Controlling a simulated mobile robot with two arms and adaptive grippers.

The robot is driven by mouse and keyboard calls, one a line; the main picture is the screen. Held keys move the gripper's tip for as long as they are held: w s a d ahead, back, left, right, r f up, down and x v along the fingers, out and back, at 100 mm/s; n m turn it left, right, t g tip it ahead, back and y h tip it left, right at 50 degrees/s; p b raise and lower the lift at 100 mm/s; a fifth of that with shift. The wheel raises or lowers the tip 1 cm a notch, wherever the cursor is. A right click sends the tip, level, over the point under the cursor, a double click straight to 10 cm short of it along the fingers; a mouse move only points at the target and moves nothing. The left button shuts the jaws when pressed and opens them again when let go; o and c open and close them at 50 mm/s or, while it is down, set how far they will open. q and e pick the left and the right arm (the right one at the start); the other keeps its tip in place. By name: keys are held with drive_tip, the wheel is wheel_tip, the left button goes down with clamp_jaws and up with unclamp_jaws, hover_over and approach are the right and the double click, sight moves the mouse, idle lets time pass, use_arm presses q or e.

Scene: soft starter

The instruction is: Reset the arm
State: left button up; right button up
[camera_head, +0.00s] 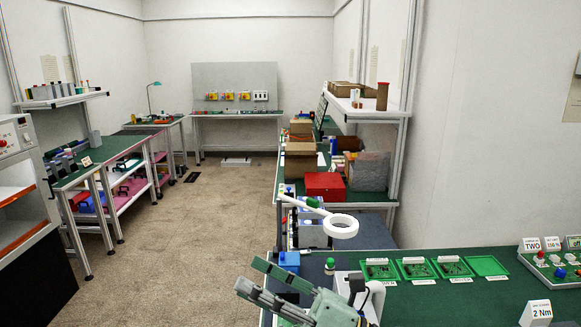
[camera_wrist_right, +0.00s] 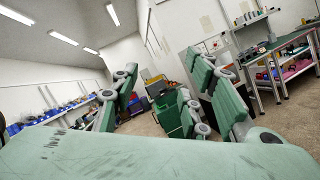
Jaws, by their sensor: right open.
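My right gripper (camera_head: 250,276) shows at the lower middle of the head view, left of the green bench. Its green and grey fingers point left and are spread apart, with nothing between them. In the right wrist view the fingers of my right gripper (camera_wrist_right: 165,80) stand apart, with open room and the far side of the place visible between them. My left gripper is in neither view.
A green-topped bench (camera_head: 430,305) with several green trays (camera_head: 415,268) lies right of my right gripper. A white ring magnifier (camera_head: 341,226) stands behind it. A red box (camera_head: 324,186) is further back. The floor (camera_head: 200,230) left of the gripper is open.

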drive_tip(key=w+d+f+m+t+h, duration=0.25)
drive_tip(key=d+m+t+h, duration=0.5)
drive_tip(key=m, duration=0.45)
drive_tip(key=w+d+f+m+t+h, duration=0.1)
drive_tip(key=w+d+m+t+h, duration=0.3)
drive_tip(key=d+m+t+h, duration=0.55)
drive_tip(key=s+d+f+m+g+h, duration=0.25)
drive_tip(key=d+f+m+g, duration=0.3)
drive_tip(key=f+m, duration=0.45)
drive_tip(key=s+d+f+m+g+h, duration=0.4)
drive_tip(key=s+f+m+g, duration=0.45)
drive_tip(key=s+f, duration=0.6)
drive_tip(key=s+f+m+g+y, duration=0.25)
drive_tip(key=s+f+g, duration=0.35)
drive_tip(key=s, duration=0.5)
wheel_tip(320, 180, down, 32)
drive_tip(key=s+n+g+b, duration=0.1)
drive_tip(key=s+g+b, duration=0.15)
drive_tip(key=b, duration=0.25)
use_arm(q)
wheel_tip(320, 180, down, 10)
drive_tip(key=b, duration=0.5)
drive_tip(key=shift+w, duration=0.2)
use_arm(e)
drive_tip(key=s+d+f, duration=0.2)
drive_tip(key=s+f, duration=1.5)
drive_tip(key=f, duration=0.4)
drive_tip(key=shift+d, duration=0.2)
